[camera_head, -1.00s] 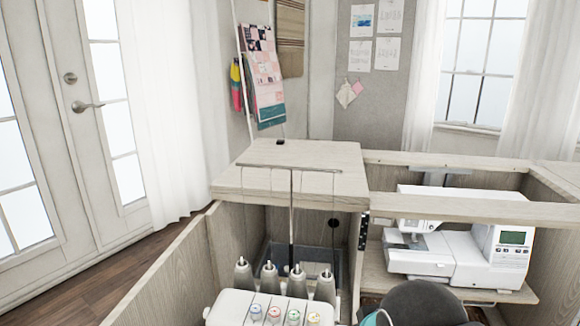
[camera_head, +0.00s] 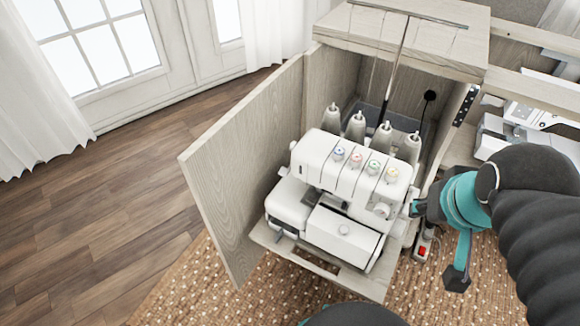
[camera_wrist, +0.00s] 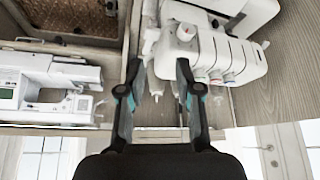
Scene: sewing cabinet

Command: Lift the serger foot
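The white serger (camera_head: 345,180) stands on a pull-out shelf (camera_head: 320,268) of the open cabinet. Several coloured dials and grey spool cones top it. Its presser foot and foot lever cannot be made out. My gripper (camera_head: 437,244) is at the serger's right side, with one finger close to its lower right edge; contact cannot be told. In the wrist view my gripper (camera_wrist: 160,68) has its two fingers spread with nothing held between them. The serger (camera_wrist: 205,50) shows there beyond the right finger, seen from above and upside down.
The cabinet door (camera_head: 235,165) stands open left of the serger. A white sewing machine (camera_head: 540,130) sits at the right, also in the wrist view (camera_wrist: 45,85). A small item with a red switch (camera_head: 422,250) is below my gripper. The wood floor (camera_head: 110,220) at left is clear.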

